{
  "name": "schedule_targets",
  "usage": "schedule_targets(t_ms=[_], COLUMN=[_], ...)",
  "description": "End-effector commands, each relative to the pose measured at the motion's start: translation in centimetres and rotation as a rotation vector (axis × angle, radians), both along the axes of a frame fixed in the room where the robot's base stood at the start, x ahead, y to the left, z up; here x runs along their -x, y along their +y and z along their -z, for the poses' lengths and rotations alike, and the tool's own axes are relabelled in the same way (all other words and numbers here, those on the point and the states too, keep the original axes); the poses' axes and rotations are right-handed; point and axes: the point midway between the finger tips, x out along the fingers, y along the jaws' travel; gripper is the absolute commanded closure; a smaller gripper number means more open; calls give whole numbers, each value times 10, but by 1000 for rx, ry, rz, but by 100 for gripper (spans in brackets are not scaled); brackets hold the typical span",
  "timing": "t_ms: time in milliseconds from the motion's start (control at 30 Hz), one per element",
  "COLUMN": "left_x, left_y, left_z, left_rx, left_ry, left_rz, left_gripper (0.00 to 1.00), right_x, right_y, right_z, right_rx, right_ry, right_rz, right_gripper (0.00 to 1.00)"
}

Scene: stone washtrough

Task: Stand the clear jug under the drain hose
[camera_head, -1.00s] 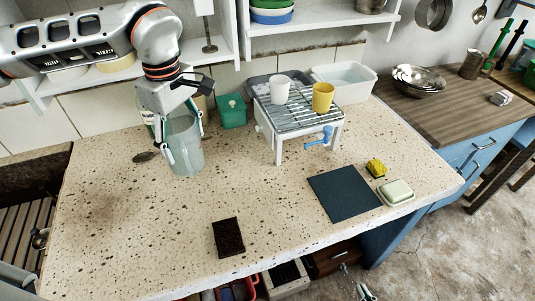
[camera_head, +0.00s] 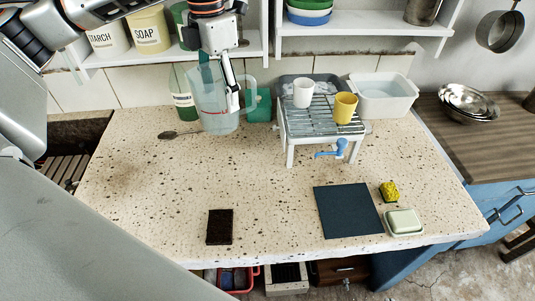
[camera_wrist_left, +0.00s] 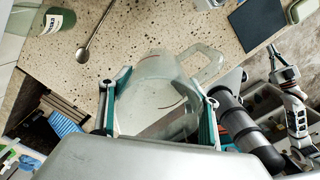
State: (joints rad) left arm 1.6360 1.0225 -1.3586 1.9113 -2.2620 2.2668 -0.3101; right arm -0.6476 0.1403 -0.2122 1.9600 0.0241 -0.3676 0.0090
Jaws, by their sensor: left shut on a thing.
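The clear jug (camera_head: 211,108) is upright at the back left of the counter, in front of the wall. My left gripper (camera_head: 219,95) is shut on it from above, with its fingers on opposite sides of the jug. The wrist view shows the jug (camera_wrist_left: 150,98) between the two teal fingers, its handle toward the upper right. Whether its base touches the counter is unclear. A blue spout-like piece (camera_head: 332,150), perhaps the drain hose, sticks out under the front of the wire rack (camera_head: 318,118). My right gripper (camera_wrist_left: 284,58) shows only in the wrist view, apparently open and empty.
A green box (camera_head: 259,105) stands between jug and rack. White and yellow cups stand on the rack. A dark mat (camera_head: 347,211) and brown sponge (camera_head: 219,227) lie in front; the centre is clear.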

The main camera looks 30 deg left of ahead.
Motion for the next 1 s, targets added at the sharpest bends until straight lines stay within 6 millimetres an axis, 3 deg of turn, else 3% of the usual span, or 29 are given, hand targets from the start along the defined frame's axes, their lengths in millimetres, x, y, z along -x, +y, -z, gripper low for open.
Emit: schedule_targets(t_ms=[600,1000], left_x=[2,1], left_y=[1,0], left_z=[135,170], left_rx=[1,0], left_ry=[6,3], left_rz=[-8,-7], left_gripper=[62,62], right_x=[2,2], right_y=[1,1], right_z=[12,14], right_rx=[-3,-3], right_ry=[4,4], right_rz=[1,1], right_gripper=[100,100])
